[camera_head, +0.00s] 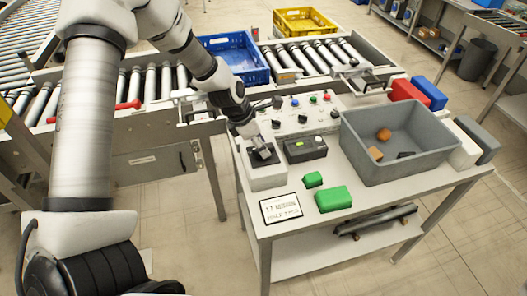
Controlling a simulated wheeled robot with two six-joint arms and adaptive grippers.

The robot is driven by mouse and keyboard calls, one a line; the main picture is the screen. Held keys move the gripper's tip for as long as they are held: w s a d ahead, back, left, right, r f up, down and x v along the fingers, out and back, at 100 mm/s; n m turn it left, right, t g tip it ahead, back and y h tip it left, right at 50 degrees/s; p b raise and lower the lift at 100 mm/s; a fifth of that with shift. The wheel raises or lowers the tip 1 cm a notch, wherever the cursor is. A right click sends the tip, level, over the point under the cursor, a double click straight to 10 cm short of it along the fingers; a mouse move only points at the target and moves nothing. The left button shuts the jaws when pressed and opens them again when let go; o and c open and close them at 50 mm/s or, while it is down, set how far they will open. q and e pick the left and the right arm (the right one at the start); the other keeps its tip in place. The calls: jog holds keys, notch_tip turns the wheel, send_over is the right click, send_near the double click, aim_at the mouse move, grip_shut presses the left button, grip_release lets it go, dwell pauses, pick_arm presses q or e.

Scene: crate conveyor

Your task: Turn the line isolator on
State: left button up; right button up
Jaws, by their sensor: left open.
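A white box with a dark top (266,178) stands at the left front of the bench; it looks like the line isolator, but no label on it can be read. My left gripper (262,153) reaches down over its dark top from behind. Its jaws are open and lie close to or around the knob there. The knob is mostly hidden by the fingers, so its position and any contact cannot be told. My right gripper is not in view.
A black box with a lit green display (305,147) stands just right of the isolator. Behind are a button panel (303,113) and the roller conveyor with a blue crate (233,55) and yellow crate (303,21). Green blocks (333,198), a sign (281,208) and a grey bin (395,168) share the bench.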

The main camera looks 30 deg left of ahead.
pick_arm(q)
jog(key=shift+w+d+f, duration=0.1)
jog(key=shift+w+f, duration=0.05)
jog(key=shift+f, duration=0.2)
jog(key=shift+r, duration=0.15)
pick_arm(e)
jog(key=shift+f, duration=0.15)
pick_arm(q)
jog(key=shift+s, duration=0.2)
grip_shut()
